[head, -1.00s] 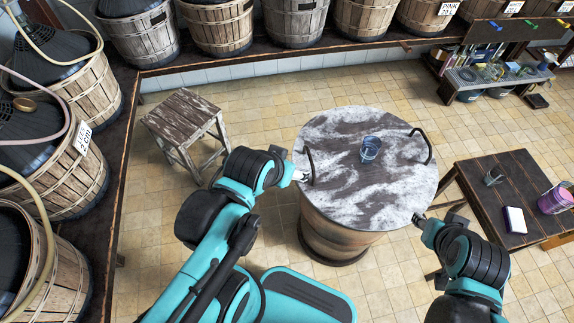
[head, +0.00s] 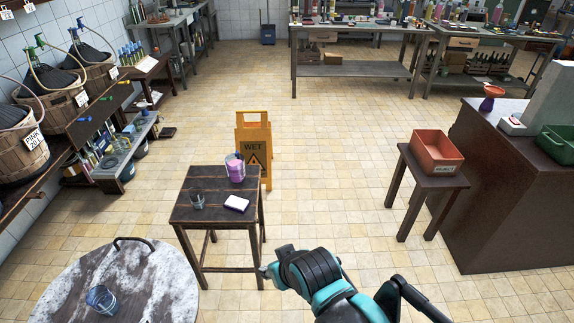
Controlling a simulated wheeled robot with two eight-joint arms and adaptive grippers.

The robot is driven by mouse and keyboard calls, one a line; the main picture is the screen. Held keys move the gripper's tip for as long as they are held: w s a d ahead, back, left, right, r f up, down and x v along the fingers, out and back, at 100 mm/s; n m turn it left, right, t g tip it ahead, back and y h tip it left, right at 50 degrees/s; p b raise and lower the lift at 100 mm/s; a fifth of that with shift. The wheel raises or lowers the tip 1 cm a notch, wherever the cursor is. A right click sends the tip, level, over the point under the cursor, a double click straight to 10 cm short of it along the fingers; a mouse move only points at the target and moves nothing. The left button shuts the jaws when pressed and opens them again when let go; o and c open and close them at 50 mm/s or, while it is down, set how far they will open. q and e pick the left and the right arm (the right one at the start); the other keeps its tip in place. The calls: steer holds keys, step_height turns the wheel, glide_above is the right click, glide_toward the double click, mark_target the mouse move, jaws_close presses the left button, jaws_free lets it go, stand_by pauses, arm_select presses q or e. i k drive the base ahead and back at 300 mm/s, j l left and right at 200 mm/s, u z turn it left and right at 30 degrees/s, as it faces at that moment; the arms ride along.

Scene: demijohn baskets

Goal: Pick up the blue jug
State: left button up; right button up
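The blue jug (head: 101,299), clear and blue-tinted, stands upright on the round marbled barrel-top table (head: 150,285) at the lower left of the head view. My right gripper (head: 264,271) is to the right of that table, just in front of the dark wooden table, apart from the jug. Its fingers are small and partly hidden by the wrist, so I cannot tell whether they are open. My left gripper is out of view.
The dark wooden table (head: 215,183) holds a pink-filled jug (head: 236,170), a small grey cup (head: 196,200) and a white pad (head: 236,203). A yellow wet-floor sign (head: 254,142) stands behind. A red bin (head: 436,152) sits on a stool at right. The tiled floor between is clear.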

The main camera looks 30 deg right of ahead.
mark_target(234, 163)
steer(key=z, duration=0.55)
steer(key=u, duration=0.6)
steer(key=i+l+u, duration=0.15)
steer(key=u, duration=0.25)
steer(key=l+u, duration=0.35)
steer(key=i+l+u, duration=0.15)
steer(key=l+u, duration=0.45)
steer(key=u, duration=0.2)
steer(key=l+u, duration=0.1)
steer(key=l, duration=0.5)
steer(key=k+l, duration=0.1)
steer(key=l, duration=0.5)
steer(key=l+u, duration=0.15)
steer(key=l, duration=0.45)
steer(key=k+l+u, duration=0.1)
steer(key=l, duration=0.5)
